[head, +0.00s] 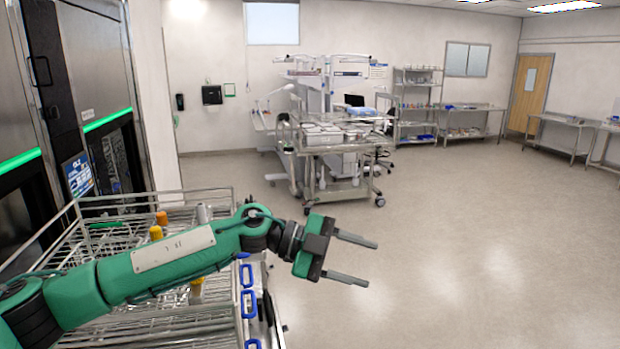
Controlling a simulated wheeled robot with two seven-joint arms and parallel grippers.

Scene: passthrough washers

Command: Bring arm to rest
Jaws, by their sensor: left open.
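My left gripper (350,259) is at the end of my green left arm (165,262), which comes in from the left. Its two grey fingers are apart with nothing between them, and they point to the right over open floor. The arm stretches across a wire rack cart (110,335) at the lower left. I cannot tell whether the arm touches the cart. My right gripper is not in view.
The rack holds bottles with orange (162,218) and yellow (155,232) tops; blue handles (249,304) line its right side. Washers with green light strips (107,120) stand at the left. A loaded steel cart (340,150) stands mid-room. The floor (470,260) at right is clear.

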